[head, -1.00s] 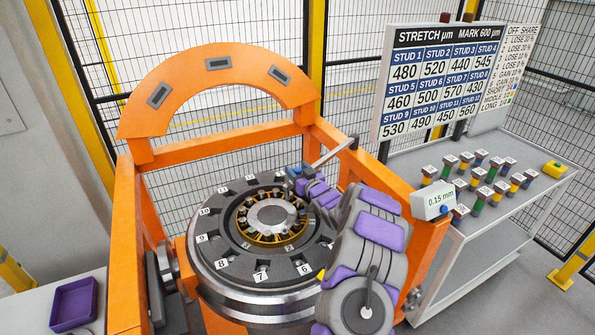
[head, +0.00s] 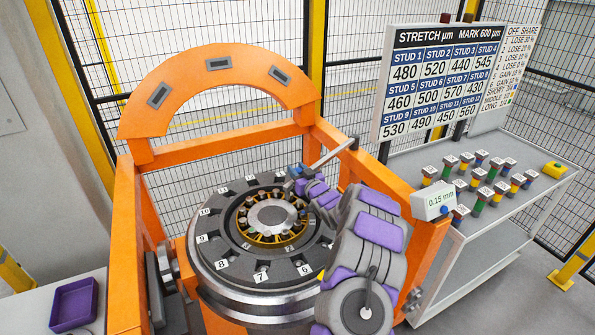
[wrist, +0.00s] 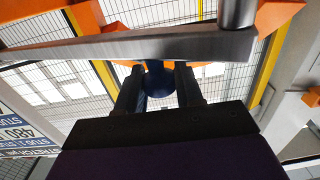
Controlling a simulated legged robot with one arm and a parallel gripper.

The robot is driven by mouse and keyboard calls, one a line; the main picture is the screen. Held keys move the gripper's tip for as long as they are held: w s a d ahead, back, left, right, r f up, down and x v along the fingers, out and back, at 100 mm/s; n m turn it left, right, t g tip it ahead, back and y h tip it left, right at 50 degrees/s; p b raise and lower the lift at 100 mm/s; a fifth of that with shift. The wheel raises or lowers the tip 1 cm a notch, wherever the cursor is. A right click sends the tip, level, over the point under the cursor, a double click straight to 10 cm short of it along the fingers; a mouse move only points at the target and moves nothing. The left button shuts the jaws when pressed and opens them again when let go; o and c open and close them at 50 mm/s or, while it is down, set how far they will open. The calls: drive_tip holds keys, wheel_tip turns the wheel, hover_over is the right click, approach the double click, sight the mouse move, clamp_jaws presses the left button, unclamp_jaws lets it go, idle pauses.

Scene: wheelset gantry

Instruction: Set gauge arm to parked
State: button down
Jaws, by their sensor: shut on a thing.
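The gauge arm (head: 331,157) is a grey bar that runs from the right orange post down and left over the wheel's rim. In the wrist view the bar (wrist: 120,46) crosses above my fingers, with a grey cylinder at its right end. A dark blue knob (wrist: 158,82) sits between my two fingers. My gripper (wrist: 159,88) is shut on this knob. In the head view my gripper (head: 294,176) is at the bar's lower end, above the far right of the wheel. My arm hides the wheel's right side.
The round wheel (head: 208,253) with numbered positions lies inside the orange gantry (head: 125,240). A box reading 0.15 mm (head: 433,205) is at the right post. Colored studs stand on a grey bench (head: 540,195) to the right. A purple tray (head: 75,305) is at lower left.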

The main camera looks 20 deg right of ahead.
drive_tip(key=shift+s+d+r, duration=0.1)
drive_tip(key=shift+d+r, duration=0.05)
drive_tip(key=shift+r, duration=0.05)
drive_tip(key=shift+s+d+y+p, duration=0.3)
drive_tip(key=shift+s+p, duration=0.15)
drive_tip(key=shift+p, duration=0.1)
drive_tip(key=s+d+n+g+y+p, duration=0.3)
drive_tip(key=s+d+n+y+p, duration=0.3)
drive_tip(key=s+d+p, duration=0.5)
drive_tip(key=shift+s+d+r+y, duration=0.25)
drive_tip(key=shift+s+d+y, duration=0.8)
drive_tip(key=shift+s, duration=0.65)
drive_tip(key=shift+a, duration=0.1)
drive_tip(key=c, duration=0.9)
unclamp_jaws()
drive_tip(key=shift+o, duration=0.6)
drive_tip(key=shift+s+a+f, duration=0.1)
drive_tip(key=shift+f, duration=0.1)
